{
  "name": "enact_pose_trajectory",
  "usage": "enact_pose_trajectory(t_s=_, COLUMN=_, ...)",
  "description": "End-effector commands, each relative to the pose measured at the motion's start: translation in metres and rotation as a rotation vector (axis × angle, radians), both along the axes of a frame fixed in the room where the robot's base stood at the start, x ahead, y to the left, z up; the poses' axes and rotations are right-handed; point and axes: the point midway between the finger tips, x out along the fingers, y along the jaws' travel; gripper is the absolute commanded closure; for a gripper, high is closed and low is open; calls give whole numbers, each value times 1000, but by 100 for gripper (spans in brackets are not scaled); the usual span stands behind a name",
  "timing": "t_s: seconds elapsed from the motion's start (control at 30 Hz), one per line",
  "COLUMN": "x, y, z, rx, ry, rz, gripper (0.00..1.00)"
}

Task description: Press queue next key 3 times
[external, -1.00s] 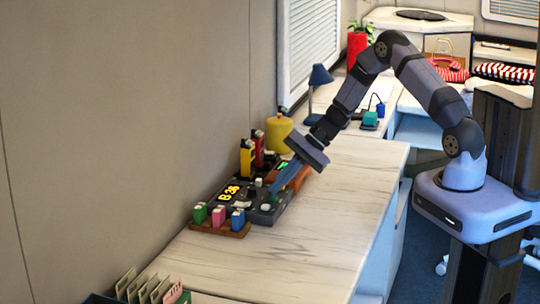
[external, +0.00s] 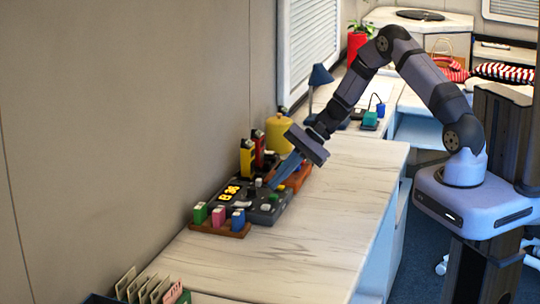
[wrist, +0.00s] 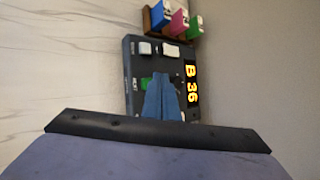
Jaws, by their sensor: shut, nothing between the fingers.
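A dark queue console (external: 252,213) sits on the counter by the wall. It also shows in the wrist view (wrist: 132,104), where its orange display (wrist: 191,83) reads "B 36". A green key (wrist: 147,84) is beside small white lettering that looks like "NEXT", and it is partly hidden by my fingers. White keys (wrist: 170,50) are at the console's far end in that view. My gripper (external: 271,187) has its blue fingers shut, with nothing between them. It also shows in the wrist view (wrist: 160,77), tips over the console beside the green key. I cannot tell whether they touch.
A wooden rack with pink, green and blue blocks (external: 219,217) stands against the console's near end. Yellow (external: 247,158) and red (external: 259,152) items and a yellow canister (external: 278,133) stand behind it. The counter to the right is clear.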

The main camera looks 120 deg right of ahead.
Motion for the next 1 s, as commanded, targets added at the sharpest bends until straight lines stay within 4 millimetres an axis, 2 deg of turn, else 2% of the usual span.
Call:
enact_pose_trajectory(t_s=0.37, x=0, y=0, z=3, rx=0, ry=0, rz=0, gripper=100)
enact_pose_trajectory(t_s=0.83, x=0, y=0, z=42, rx=0, ry=-1, rz=1, gripper=100)
enact_pose_trajectory(t_s=1.0, x=0, y=0, z=50, rx=1, ry=0, rz=1, gripper=100)
